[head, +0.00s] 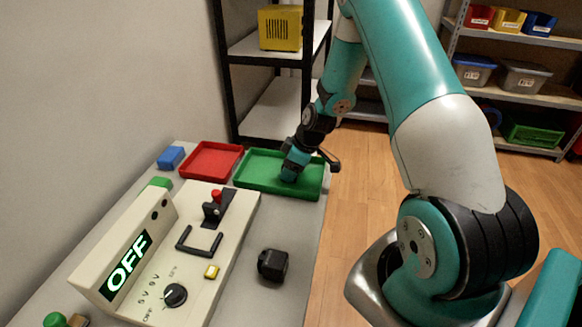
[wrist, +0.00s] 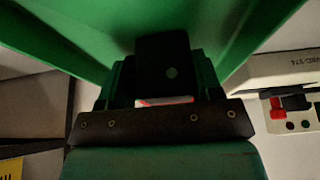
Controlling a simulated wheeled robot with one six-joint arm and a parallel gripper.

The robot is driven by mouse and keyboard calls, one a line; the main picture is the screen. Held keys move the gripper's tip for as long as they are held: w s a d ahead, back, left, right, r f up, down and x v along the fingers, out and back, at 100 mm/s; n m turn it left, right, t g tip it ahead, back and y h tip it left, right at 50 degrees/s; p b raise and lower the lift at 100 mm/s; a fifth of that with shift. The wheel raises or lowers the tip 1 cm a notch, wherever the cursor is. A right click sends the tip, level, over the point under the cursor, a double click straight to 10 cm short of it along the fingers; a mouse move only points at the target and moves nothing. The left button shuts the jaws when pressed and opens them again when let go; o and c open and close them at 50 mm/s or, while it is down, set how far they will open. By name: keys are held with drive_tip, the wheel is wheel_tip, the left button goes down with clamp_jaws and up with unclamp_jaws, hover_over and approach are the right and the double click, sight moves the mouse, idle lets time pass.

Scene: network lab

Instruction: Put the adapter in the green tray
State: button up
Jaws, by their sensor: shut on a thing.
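The green tray (head: 255,185) lies at the far end of the bench; its green inside fills much of the wrist view (wrist: 75,30). My gripper (head: 291,170) points down over the right part of this tray. In the wrist view my gripper (wrist: 165,90) is shut on a black block with a small round mark, which looks like the adapter (wrist: 160,62). In the head view the adapter is hidden by my gripper and wrist. I cannot tell whether it touches the tray floor.
A red tray (head: 211,160) lies left of the green one, with a blue block (head: 171,157) beside it. A cream device (head: 195,260) with an OFF display stands nearer. Another black block (head: 272,265) lies on the bench to its right. Black shelving (head: 226,75) stands behind.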

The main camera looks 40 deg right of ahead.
drive_tip(key=shift+f, duration=0.1)
drive_tip(key=o, duration=1)
